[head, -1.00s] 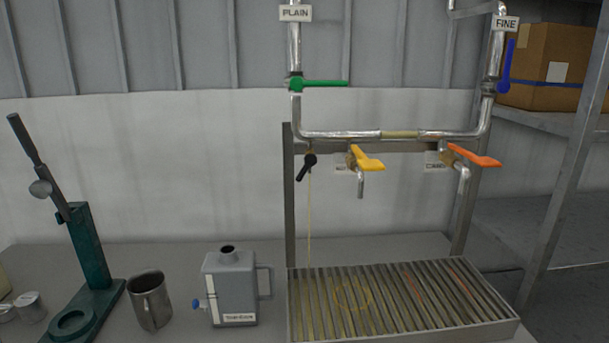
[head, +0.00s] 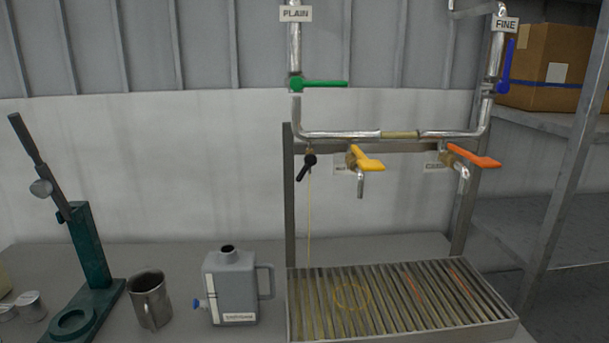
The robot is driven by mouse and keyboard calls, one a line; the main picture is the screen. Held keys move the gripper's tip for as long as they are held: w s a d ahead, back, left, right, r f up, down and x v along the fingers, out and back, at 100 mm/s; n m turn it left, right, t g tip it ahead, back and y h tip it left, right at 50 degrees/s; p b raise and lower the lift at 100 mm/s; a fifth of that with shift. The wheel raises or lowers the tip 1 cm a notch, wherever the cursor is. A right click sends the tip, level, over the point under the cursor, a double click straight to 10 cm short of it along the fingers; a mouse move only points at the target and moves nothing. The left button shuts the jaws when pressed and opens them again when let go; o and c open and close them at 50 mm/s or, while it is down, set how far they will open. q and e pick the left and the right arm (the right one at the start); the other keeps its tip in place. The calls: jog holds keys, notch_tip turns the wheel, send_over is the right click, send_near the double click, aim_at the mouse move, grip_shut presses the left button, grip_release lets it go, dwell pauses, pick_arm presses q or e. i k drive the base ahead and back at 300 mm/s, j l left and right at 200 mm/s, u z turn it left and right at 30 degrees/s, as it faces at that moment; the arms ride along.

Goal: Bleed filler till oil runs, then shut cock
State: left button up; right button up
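The filler is a pipe frame over a slatted drip tray (head: 400,334). A small black-handled cock (head: 307,167) sits under the left end of the cross pipe, its handle slanting down. A thin yellowish stream (head: 309,220) runs from it straight down to the tray. A clear section (head: 399,134) in the cross pipe looks yellowish. A yellow-handled tap (head: 365,160) and an orange-handled tap (head: 472,156) have spouts with no stream visible. The green handle (head: 322,84) on the PLAIN pipe lies across it; the blue handle (head: 506,66) on the FINE pipe lies along it. Neither gripper shows.
A grey can (head: 232,285) with a blue tap and a metal mug (head: 150,299) stand left of the tray. A green lever press (head: 85,250) and small tins (head: 30,306) are farther left. A shelf with a cardboard box (head: 555,65) is at right.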

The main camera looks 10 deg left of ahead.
aim_at(303, 171)
jog(key=l+u, duration=0.1)
jog(key=l, duration=0.6)
jog(key=k+l, duration=0.15)
jog(key=l, duration=0.55)
jog(key=u, duration=0.05)
